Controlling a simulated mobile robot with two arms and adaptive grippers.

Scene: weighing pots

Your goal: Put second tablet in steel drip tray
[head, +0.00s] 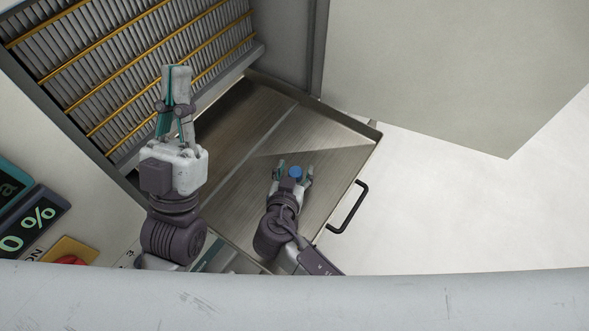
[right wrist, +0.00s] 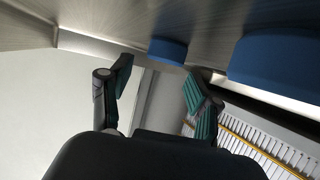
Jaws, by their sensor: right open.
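The steel drip tray (head: 335,150) is a brushed metal tray with a raised rim and a black handle. A round blue tablet (head: 295,172) shows between the fingertips of my right gripper (head: 294,167), which is open over the tray. In the right wrist view, one blue tablet (right wrist: 167,50) lies against the metal surface, beyond the gap between the open fingers (right wrist: 158,80). A second, larger-looking blue tablet (right wrist: 275,65) is at the right; I cannot match the two to the head view. My left gripper (head: 177,78) is raised at the left; its finger gap is unclear.
A rack of slatted panels with yellow bars (head: 130,60) stands behind the tray. The tray's black handle (head: 348,207) sticks out at its right side. A panel with a percent display (head: 28,228) and a red button is at the left. White floor (head: 430,210) is clear at the right.

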